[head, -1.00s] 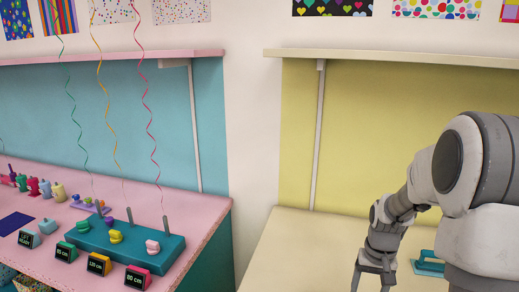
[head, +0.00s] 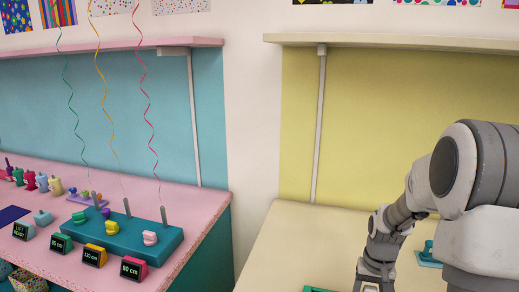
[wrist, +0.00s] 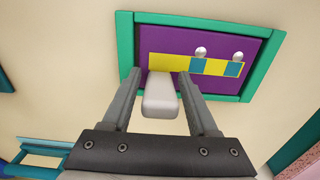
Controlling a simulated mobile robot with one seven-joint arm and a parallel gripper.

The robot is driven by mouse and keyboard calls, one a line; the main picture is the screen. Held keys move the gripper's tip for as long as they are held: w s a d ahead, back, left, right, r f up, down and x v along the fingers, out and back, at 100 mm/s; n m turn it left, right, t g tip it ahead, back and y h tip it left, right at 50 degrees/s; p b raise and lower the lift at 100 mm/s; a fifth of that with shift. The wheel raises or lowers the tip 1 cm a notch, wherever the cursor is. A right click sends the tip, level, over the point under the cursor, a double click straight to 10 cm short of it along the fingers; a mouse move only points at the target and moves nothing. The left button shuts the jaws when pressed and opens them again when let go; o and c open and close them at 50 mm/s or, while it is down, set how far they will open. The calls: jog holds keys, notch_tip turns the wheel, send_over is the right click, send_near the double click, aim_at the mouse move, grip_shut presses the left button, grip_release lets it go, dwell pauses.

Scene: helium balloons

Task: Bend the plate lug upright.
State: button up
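In the wrist view, a yellow strip (wrist: 171,63) with teal bands and two silver round heads lies on a purple panel (wrist: 190,35) inside a green frame (wrist: 124,42). A pale rounded block (wrist: 160,98) overlaps the strip's left part and sits between my fingers. I cannot tell whether this block is the plate lug or whether it joins the strip. My gripper (wrist: 160,76) is open, with gaps on both sides of the block. In the head view my gripper (head: 374,287) is at the bottom edge, its tips cut off. A green frame edge (head: 318,290) shows left of it.
A teal item (head: 428,254) lies on the cream table (head: 290,235) right of my gripper. A teal block with pegs and ribbons (head: 120,240) stands on the pink table (head: 200,200) at left, with several small displays in front. The cream table's left part is clear.

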grip_shut()
jog(key=shift+r+p, duration=0.15)
jog(key=shift+p, duration=0.35)
jog(key=shift+w+g+p, duration=0.25)
jog(key=shift+g+p, duration=0.45)
jog(key=shift+p, duration=0.25)
jog(key=shift+o, duration=1.3)
grip_release()
notch_tip(320, 180, up, 17)
jog(key=w+p, duration=0.1)
jog(key=p, duration=1.1)
jog(key=shift+w+d, duration=0.3)
jog(key=shift+w, duration=0.1)
jog(key=shift+r, duration=0.15)
